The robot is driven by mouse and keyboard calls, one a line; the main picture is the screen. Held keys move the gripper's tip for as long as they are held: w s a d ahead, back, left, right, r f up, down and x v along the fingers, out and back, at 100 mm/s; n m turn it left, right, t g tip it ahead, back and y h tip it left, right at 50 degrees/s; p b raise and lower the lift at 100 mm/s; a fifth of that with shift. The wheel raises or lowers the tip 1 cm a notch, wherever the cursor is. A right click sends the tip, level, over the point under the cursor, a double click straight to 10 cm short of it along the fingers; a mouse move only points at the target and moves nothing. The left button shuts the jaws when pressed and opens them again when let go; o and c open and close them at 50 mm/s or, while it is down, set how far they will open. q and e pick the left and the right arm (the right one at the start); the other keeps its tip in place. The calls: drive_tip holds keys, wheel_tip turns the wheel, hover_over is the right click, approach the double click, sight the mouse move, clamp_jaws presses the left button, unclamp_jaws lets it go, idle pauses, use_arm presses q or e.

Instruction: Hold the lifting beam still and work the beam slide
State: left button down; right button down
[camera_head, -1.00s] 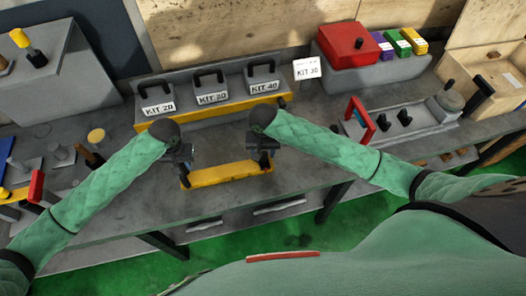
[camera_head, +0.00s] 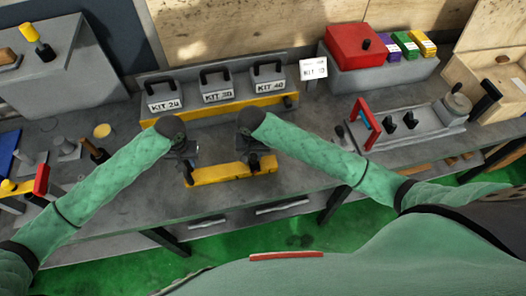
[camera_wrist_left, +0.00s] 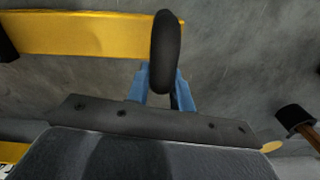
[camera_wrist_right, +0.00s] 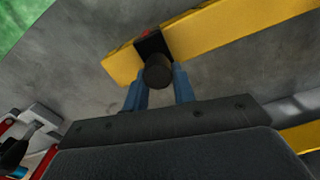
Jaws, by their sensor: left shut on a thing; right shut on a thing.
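The yellow lifting beam (camera_head: 228,173) lies in front of the kit rack, near the bench's front edge; I cannot tell whether it touches the bench. My left gripper (camera_head: 187,163) is at its left end. In the left wrist view its blue fingers (camera_wrist_left: 160,88) are shut on a dark upright handle (camera_wrist_left: 166,45) next to the yellow bar (camera_wrist_left: 85,33). My right gripper (camera_head: 254,163) is near the beam's right end. In the right wrist view its blue fingers (camera_wrist_right: 158,90) are shut on the round black knob (camera_wrist_right: 158,73) of the black beam slide (camera_wrist_right: 152,44), which sits around the yellow bar (camera_wrist_right: 215,35).
Behind the beam is a yellow-fronted rack (camera_head: 220,114) with several handled kit blocks. A red box (camera_head: 366,52) stands at the back right, and a grey fixture with a red handle (camera_head: 362,110) at right. Loose tools, including a hammer (camera_head: 93,150), lie at left.

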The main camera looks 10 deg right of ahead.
use_arm(q)
drive_tip(key=shift+d, duration=0.1)
use_arm(e)
drive_tip(key=shift+a, duration=0.55)
drive_tip(key=c, duration=1.1)
unclamp_jaws()
drive_tip(key=shift+c, duration=0.2)
drive_tip(key=shift+r, duration=0.1)
wheel_tip(320, 180, up, 12)
use_arm(q)
drive_tip(key=c, duration=1.1)
unclamp_jaws()
drive_tip(key=shift+c, duration=0.2)
